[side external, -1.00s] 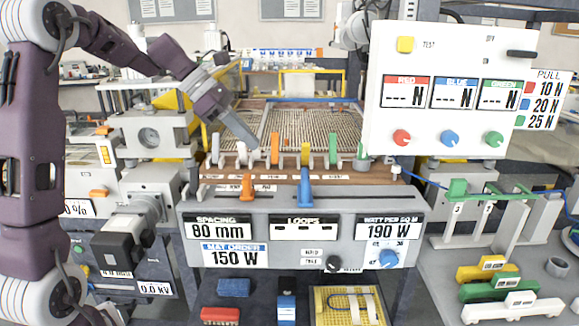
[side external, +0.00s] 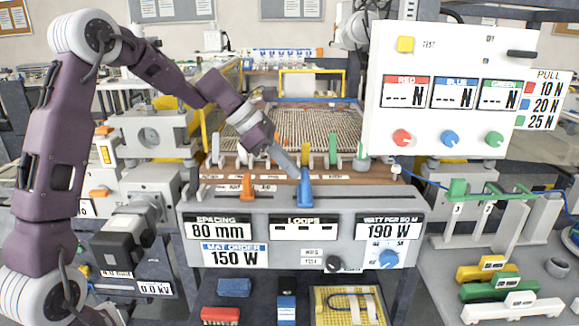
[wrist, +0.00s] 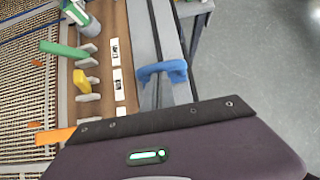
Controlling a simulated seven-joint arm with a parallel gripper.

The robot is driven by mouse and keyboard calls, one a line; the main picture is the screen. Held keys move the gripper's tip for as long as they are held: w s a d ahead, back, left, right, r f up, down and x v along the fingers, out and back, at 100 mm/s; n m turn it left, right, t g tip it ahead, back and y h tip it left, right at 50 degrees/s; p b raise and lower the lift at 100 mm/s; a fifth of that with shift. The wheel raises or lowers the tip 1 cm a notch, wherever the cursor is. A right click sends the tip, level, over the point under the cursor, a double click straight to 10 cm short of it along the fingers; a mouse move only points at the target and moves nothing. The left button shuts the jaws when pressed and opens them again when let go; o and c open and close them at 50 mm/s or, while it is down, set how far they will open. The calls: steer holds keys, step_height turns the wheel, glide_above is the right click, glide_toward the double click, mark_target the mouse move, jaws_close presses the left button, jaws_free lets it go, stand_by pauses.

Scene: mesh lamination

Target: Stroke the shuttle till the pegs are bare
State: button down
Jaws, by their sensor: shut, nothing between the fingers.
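A blue handle (side external: 305,190) and an orange handle (side external: 247,187) stand on the slotted rail at the front of the machine; no label shows which is the shuttle. My gripper (side external: 294,172) is shut and empty, reaching down from the left with its tips at the blue handle. In the wrist view the blue handle (wrist: 162,70) lies just beyond the fingertips; I cannot tell whether they touch. Behind the rail is a row of upright pieces, including a yellow one (side external: 305,152) and a green one (side external: 333,148). My gripper partly hides an orange one.
A mesh mat (side external: 315,125) of pale strands lies behind the row. The front panel (side external: 300,255) reads 80 mm spacing, 150 W and 190 W; its loops display shows dashes. A white control box (side external: 440,125) stands at the right. Coloured blocks (side external: 510,295) lie at lower right.

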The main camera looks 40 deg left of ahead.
steer(key=shift+d, duration=0.1)
steer(key=w+d, duration=1.3)
steer(key=w, duration=0.1)
steer(key=shift+d, duration=0.4)
steer(key=shift+s, duration=0.1)
